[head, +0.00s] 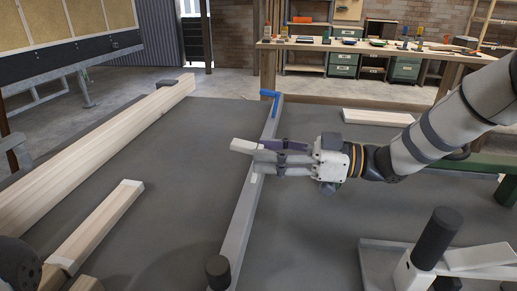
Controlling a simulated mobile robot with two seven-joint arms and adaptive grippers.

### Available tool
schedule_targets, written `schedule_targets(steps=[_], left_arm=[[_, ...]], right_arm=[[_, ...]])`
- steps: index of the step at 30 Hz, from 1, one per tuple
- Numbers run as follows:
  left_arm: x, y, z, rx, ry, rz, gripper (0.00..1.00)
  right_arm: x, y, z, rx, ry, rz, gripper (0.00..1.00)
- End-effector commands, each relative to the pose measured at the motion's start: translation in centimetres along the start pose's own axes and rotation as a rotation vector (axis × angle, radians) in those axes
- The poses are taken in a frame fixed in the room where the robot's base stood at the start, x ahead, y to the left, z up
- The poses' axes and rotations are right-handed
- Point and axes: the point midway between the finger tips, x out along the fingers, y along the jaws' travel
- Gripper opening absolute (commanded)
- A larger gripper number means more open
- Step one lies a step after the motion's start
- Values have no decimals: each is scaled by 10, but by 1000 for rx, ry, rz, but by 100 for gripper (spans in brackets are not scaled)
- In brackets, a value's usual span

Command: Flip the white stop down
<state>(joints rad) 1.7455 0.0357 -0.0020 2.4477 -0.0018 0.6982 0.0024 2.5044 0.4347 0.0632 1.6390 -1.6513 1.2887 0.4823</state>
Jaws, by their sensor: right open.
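A pale white stop (242,146) shows at the long grey rail (246,213) that crosses the dark tabletop. Its free end sticks out to the left, slightly raised. My right gripper (264,157) comes in from the right, and its fingertips are open right at the stop. The fingers cover the stop's right part, so I cannot tell whether they touch it. A blue piece (268,94) sits at the rail's far end, and a black cylinder (217,271) stands at its near end. My left gripper is not in view.
Long timber beams (105,145) and a shorter board (97,222) lie at left. Another board (377,117) lies behind my right arm. A black post (437,238) and white block (408,273) stand at front right. A workbench (365,47) stands at the back.

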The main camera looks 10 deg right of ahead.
Motion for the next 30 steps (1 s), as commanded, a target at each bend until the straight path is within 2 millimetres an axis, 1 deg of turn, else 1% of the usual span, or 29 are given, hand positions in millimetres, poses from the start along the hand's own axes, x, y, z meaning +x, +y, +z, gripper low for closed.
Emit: schedule_targets(steps=[1,4,7,12,13,14,15,17,18,26,30], left_arm=[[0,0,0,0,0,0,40],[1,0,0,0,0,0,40],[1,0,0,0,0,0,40],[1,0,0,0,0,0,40],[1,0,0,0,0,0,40],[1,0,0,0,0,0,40],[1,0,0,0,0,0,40],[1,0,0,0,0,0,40],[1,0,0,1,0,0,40],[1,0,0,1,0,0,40],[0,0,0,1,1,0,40]], right_arm=[[8,0,1,0,-2,-1,43],[18,0,1,0,-1,0,43],[21,0,0,0,-1,1,43],[22,0,0,0,-1,1,43],[21,0,0,0,-1,1,39],[21,0,0,0,-1,1,32],[21,0,0,0,-1,1,23],[21,0,0,0,-1,1,9],[21,0,0,0,-1,1,0],[22,1,0,-1,-6,0,0],[24,8,0,-4,-37,0,0]])
